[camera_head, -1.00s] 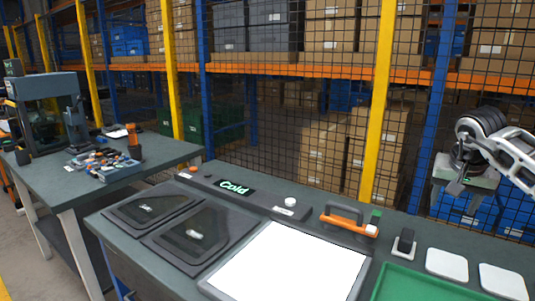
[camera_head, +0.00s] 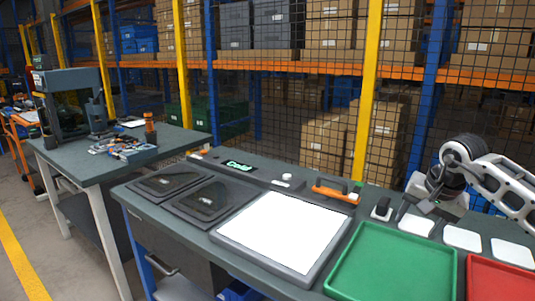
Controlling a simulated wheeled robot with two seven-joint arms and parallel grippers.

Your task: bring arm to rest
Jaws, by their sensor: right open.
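My right arm comes in from the right edge of the head view. Its gripper (camera_head: 422,205) is open and empty, held above the back right of the workbench (camera_head: 188,222), near the white square pads (camera_head: 416,224). I cannot tell its exact height above them. My left gripper is out of view.
The bench holds a bright white panel (camera_head: 282,224), two dark lidded bays (camera_head: 210,200), an orange-handled tool (camera_head: 334,191), a green tray (camera_head: 392,262) and a red tray (camera_head: 498,281). A second table (camera_head: 92,166) with tools stands left. Mesh fencing and shelves stand behind.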

